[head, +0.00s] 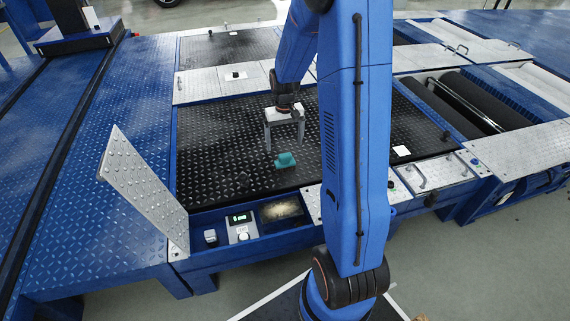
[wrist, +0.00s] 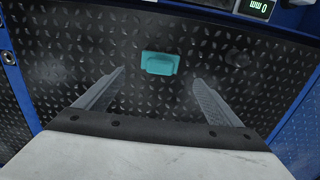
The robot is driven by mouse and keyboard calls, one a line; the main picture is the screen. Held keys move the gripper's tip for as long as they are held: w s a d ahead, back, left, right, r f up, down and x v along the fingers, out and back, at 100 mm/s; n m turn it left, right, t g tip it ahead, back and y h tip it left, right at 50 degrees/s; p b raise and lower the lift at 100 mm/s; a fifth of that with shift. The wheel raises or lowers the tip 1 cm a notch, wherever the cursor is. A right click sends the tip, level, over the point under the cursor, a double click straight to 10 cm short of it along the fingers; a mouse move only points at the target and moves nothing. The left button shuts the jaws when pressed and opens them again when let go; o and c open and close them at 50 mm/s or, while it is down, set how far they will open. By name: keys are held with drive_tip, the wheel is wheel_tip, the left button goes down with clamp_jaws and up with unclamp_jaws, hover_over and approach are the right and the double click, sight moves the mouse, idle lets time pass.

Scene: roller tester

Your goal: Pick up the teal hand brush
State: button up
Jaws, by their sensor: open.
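The teal hand brush (head: 285,160) lies on the black diamond-plate deck (head: 225,130). My gripper (head: 283,150) is open and empty, pointing down just behind the brush in the head view. In the wrist view the brush (wrist: 160,63) lies beyond my open fingertips (wrist: 158,75), roughly centred between them, and nothing touches it. The finger on each side is spread wide. I cannot tell the exact height of the fingertips above the deck.
A small dark knob (head: 243,179) stands on the deck left of the brush. A raised silver tread-plate flap (head: 143,185) stands at the left. An open compartment with a green display (head: 239,218) lies in front. A white card (head: 402,151) lies to the right.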

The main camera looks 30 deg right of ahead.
sight(285, 162)
drive_tip(key=f, duration=1.1)
drive_tip(key=shift+s+f, duration=0.2)
drive_tip(key=shift+f, duration=0.1)
drive_tip(key=c, duration=1.2)
